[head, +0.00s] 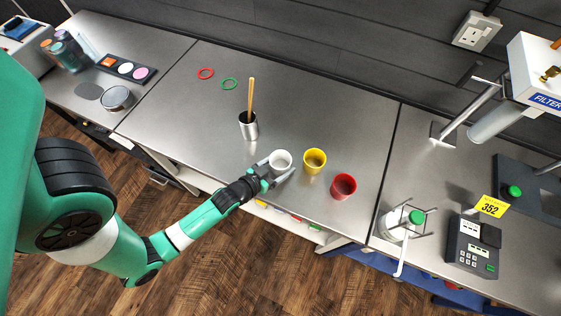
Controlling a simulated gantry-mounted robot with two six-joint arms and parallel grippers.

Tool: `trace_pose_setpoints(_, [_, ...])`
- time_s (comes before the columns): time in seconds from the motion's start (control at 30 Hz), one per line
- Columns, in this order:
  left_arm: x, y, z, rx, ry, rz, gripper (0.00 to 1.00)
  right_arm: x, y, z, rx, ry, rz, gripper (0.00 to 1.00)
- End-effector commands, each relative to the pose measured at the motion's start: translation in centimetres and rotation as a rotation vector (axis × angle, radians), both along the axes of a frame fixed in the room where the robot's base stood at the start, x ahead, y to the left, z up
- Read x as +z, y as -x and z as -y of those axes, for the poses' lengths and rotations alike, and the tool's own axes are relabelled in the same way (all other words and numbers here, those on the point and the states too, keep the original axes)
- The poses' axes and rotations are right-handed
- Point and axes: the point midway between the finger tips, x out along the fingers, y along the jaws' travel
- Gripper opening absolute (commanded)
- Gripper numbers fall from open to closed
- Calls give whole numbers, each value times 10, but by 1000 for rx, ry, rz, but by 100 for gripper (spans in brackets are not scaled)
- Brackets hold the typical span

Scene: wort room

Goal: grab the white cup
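The white cup (281,158) stands upright on the steel worktop near its front edge, left of the yellow cup. My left gripper (279,171) reaches in from the left and front. Its two dark fingers are spread apart, one on each side of the white cup, low near the worktop. The fingers hide part of the cup's lower side, and whether they touch it is hard to tell. My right gripper is not in view.
A yellow cup (315,160) and a red cup (343,186) stand to the right. A metal cup (248,127) with a wooden stick stands behind left. Red (206,73) and green (229,84) rings lie farther back. The worktop behind the cups is clear.

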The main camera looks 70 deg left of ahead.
Motion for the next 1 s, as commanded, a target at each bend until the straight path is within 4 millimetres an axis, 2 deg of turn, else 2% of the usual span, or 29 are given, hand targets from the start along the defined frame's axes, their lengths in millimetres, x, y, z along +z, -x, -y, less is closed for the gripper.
trace_pose_setpoints(0.03, [0, 0, 0, 0, 0, 0, 48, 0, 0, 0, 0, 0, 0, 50])
trace_pose_setpoints(0.17, [0, 0, 0, 0, 0, 0, 24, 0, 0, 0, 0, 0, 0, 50])
trace_pose_setpoints(0.2, [0, 0, 0, 0, 0, 1, 22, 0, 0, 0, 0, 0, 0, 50])
trace_pose_setpoints(0.63, [7, 0, 0, 0, 0, 1, 22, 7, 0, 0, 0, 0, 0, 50])
trace_pose_setpoints(1.0, [40, 3, 0, 6, 0, 0, 22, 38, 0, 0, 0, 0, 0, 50])
